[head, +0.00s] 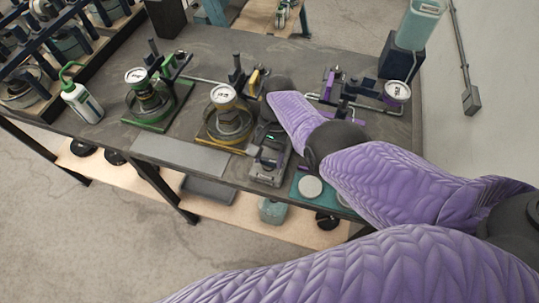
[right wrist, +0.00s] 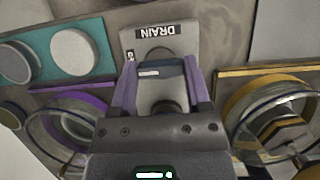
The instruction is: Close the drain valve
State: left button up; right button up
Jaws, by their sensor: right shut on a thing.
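The drain valve is a grey block with a black plate reading DRAIN (right wrist: 157,32), at the table's front edge. In the head view the block (head: 266,179) shows just in front of my right gripper (head: 268,158). In the right wrist view the two purple fingers of this gripper (right wrist: 161,74) stand on either side of the valve's dark lever (right wrist: 161,67) and are shut on it. The lever's lower part and the pivot are partly hidden by the gripper. My left gripper is not in view.
A gauge fixture with yellow parts (head: 224,125) stands just left of my right gripper. A green fixture (head: 150,105) and a white bottle (head: 82,100) are further left. A purple fixture (head: 345,100) is at the right. A teal mat with round pads (head: 310,187) lies beside the valve.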

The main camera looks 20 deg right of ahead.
dwell(0.4)
jog(key=o, duration=1.3)
jog(key=p+v, duration=0.2)
jog(key=v, duration=0.8)
jog(key=shift+p, duration=0.3)
jog(key=shift+a, duration=0.1)
